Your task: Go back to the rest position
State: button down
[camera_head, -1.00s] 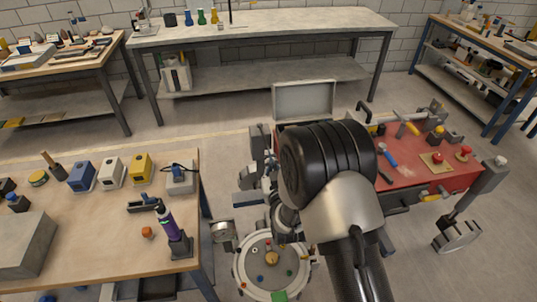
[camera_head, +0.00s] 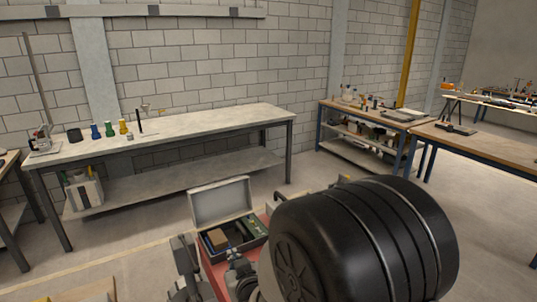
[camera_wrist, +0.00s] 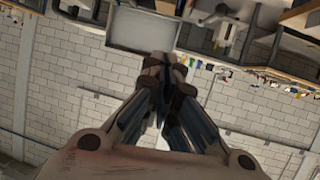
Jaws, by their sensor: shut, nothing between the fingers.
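My gripper (camera_wrist: 168,62) is shut and empty in the wrist view, its two fingers meeting near the upper middle. The picture there looks upside down, with the brick wall below and benches above. The fingertips are in the air and touch nothing that I can see. In the head view a big black joint of my arm fills the lower right. The gripper's fingers cannot be made out there.
An open case (camera_head: 222,205) stands on a red surface (camera_head: 213,278) close by my arm. A long grey bench (camera_head: 200,135) with bottles stands by the wall. Wooden-topped benches (camera_head: 480,145) stand at the right. Floor is clear between.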

jog(key=s+d+r+m+g+h, duration=0.2)
jog(key=s+d+r, duration=0.4)
jog(key=d, duration=0.4)
jog(key=s+d+r+m+g+h, duration=0.1)
jog(key=s+d, duration=0.5)
jog(key=s, duration=0.6)
jog(key=s+d+r+m+g+h, duration=0.2)
jog(key=s+d, duration=0.5)
jog(key=s, duration=0.6)
jog(key=r+g, duration=0.1)
jog(key=g, duration=0.1)
jog(key=shift+d+r+g, duration=0.2)
jog(key=shift+r+g, duration=0.05)
jog(key=shift+g, duration=0.15)
jog(key=shift+w, duration=0.1)
